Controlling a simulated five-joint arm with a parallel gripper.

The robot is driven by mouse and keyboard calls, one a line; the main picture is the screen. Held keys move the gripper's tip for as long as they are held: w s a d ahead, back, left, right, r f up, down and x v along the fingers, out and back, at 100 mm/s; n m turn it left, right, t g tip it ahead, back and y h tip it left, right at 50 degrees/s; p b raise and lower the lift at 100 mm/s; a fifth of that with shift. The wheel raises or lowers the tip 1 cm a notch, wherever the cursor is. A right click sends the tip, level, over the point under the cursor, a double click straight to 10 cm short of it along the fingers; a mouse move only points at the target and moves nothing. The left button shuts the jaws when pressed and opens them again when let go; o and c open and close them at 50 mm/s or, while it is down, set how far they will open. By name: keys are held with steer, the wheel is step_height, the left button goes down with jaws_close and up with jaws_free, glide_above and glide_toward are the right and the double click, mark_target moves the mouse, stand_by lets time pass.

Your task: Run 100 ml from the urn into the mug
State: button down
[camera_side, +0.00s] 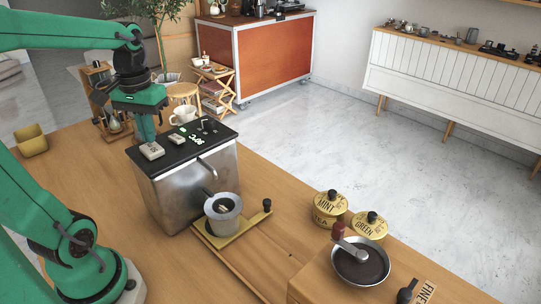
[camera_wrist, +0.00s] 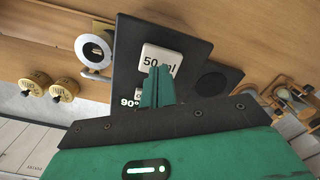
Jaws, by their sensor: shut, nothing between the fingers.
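The urn (camera_side: 190,190) is a steel box with a black top, standing on the wooden counter. Its top has two pale buttons and a lit temperature display (camera_side: 196,139). One button (camera_wrist: 161,61) reads 50 ml; the other (camera_wrist: 138,95) is mostly hidden behind my fingers. A light mug (camera_side: 224,215) stands under the spout (camera_side: 207,167) on a yellow tray; its rim also shows in the wrist view (camera_wrist: 81,45). My gripper (camera_side: 147,138) is shut and empty, pointing down over the button end of the urn's top. I cannot tell whether its tips touch a button.
A white cup (camera_side: 183,114) is behind the urn. Counter left of the urn is clear.

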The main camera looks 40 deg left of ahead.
steer(key=shift+f, duration=1.05)
steer(key=shift+r, duration=0.15)
stand_by(0.4)
steer(key=shift+r, duration=0.95)
stand_by(1.4)
steer(key=shift+r, duration=2.5)
steer(key=shift+d, duration=0.1)
steer(key=shift+d+f+m+t, duration=0.25)
steer(key=shift+d+m+t, duration=0.05)
steer(key=shift+d, duration=0.3)
steer(key=d+f+m+t, duration=0.4)
steer(key=d+m+t, duration=0.1)
steer(key=d, duration=0.5)
steer(key=shift+s+d+f, duration=0.15)
steer(key=shift+s+d, duration=0.15)
steer(key=shift+s, duration=0.1)
